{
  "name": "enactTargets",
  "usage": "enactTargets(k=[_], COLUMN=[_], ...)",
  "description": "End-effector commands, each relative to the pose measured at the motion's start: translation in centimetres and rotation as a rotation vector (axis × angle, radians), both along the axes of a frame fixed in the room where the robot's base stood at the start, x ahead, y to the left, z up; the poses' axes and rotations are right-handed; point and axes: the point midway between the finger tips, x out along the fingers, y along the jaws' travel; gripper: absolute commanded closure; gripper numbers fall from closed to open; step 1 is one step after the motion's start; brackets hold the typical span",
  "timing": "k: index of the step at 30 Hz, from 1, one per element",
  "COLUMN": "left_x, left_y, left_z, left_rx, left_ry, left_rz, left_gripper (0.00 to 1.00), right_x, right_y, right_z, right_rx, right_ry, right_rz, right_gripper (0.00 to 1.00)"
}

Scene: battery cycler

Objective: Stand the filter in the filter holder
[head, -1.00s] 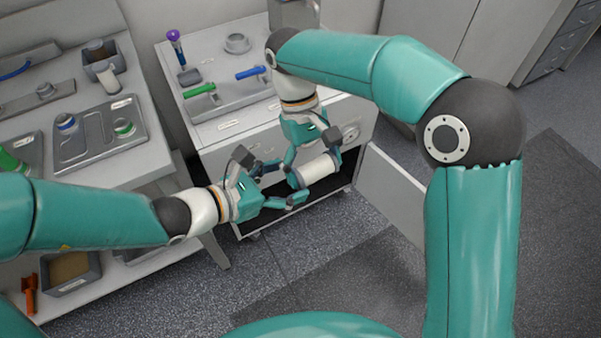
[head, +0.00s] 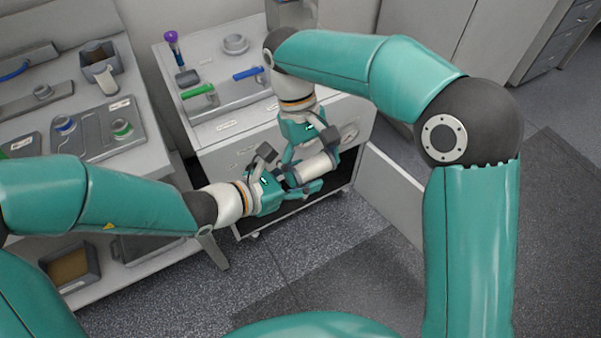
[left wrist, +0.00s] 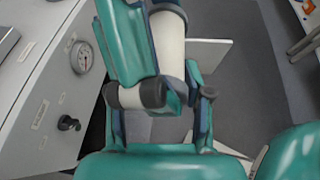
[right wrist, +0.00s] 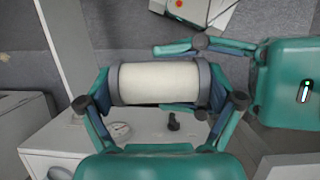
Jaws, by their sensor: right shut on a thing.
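The filter (head: 317,167) is a white cylinder with dark grey end caps, held in the air in front of the cabinet. My right gripper (right wrist: 162,90) is shut on it, one finger at each cap; the filter (right wrist: 160,83) lies level across the right wrist view. My left gripper (head: 298,181) is open at the filter's left end in the head view, its fingers spread on either side. I cannot tell whether they touch it. In the left wrist view the filter (left wrist: 165,105) shows partly between the fingers. I cannot tell which thing is the filter holder.
The cabinet (head: 225,128) has an open door (head: 392,195), and a gauge and knob on its front. On top stand a grey ring-shaped part (head: 235,43) and green (head: 198,90) and blue handles. The bench at left holds a tray (head: 95,135). The floor at right is clear.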

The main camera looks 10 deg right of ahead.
Motion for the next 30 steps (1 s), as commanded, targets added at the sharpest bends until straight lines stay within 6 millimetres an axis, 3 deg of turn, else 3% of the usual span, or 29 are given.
enactTargets(k=[3, 7, 8, 9, 23, 30], left_x=[0.6, 0.7, 0.7, 0.7, 0.4, 0.4], left_y=[0.3, 0.3, 0.3, 0.3, 0.2, 0.2], left_z=[0.2, 0.2, 0.2, 0.2, 0.1, 0.1], left_rx=[-0.004, -0.005, -0.006, -0.006, -0.003, -0.003], left_ry=[-0.001, -0.001, -0.002, -0.001, -0.001, -0.001], left_rz=[0.018, 0.021, 0.021, 0.02, 0.012, 0.011], left_gripper=[0.87, 0.87, 0.87, 0.94, 0.95, 0.95], right_x=[-0.5, -0.6, -0.6, -0.6, -0.3, 0.6], right_y=[0.0, 0.0, 0.0, 0.0, 0.0, 0.4], right_z=[0.0, 0.0, 0.0, 0.0, 0.2, 2.3], right_rx=[-0.005, -0.004, -0.005, -0.006, -0.003, -0.002], right_ry=[0.021, 0.022, 0.023, 0.023, 0.015, 0.011], right_rz=[0.001, 0.0, 0.0, 0.001, 0.001, 0.001], right_gripper=[0.44, 0.44, 0.04, 0.0, 0.0, 0.0])
